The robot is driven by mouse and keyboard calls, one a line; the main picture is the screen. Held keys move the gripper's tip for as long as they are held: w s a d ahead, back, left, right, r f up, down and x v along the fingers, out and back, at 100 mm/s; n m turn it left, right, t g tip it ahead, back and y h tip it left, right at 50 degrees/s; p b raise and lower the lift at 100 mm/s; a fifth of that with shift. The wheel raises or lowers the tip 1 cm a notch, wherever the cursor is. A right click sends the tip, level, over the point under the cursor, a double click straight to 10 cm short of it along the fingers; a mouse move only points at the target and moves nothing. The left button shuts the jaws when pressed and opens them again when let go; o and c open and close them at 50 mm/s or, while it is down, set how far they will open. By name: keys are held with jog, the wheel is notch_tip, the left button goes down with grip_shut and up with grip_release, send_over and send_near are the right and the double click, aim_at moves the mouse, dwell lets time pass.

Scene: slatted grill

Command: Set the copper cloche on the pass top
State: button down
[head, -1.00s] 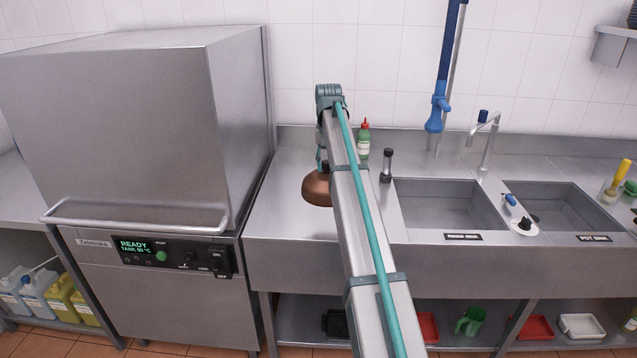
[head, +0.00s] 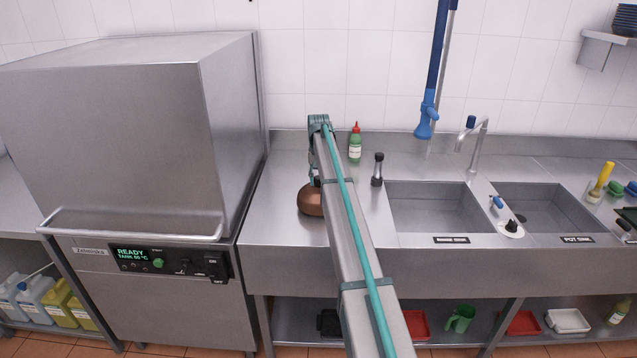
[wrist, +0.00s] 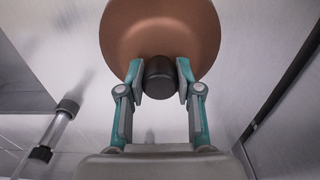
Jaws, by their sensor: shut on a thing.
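The copper cloche (head: 310,201) is a brown-orange dome with a dark knob, in the head view just left of my arm, at the steel counter (head: 275,205) between the dishwasher and the sinks. In the wrist view the cloche (wrist: 160,28) fills the top middle. My gripper (wrist: 160,82) is shut on its black knob, one teal-backed finger on each side. In the head view the arm hides part of the cloche. I cannot tell whether its rim touches the counter. I cannot pick out the pass top in these frames.
A large steel dishwasher (head: 110,140) stands left of the counter. A green bottle with a red cap (head: 355,143) and a dark-topped grinder (head: 377,169) stand right of my arm. Two sinks (head: 430,207) lie further right, with a blue spray hose (head: 428,105) above.

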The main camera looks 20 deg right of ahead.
jog(key=shift+s+f, duration=0.1)
jog(key=shift+f, duration=0.85)
jog(key=shift+f, duration=0.15)
jog(key=c, duration=0.8)
grip_release()
jog(key=shift+o, duration=0.2)
notch_tip(320, 180, up, 11)
jog(key=b, duration=0.3)
jog(key=shift+o, duration=0.2)
jog(key=shift+r, duration=0.65)
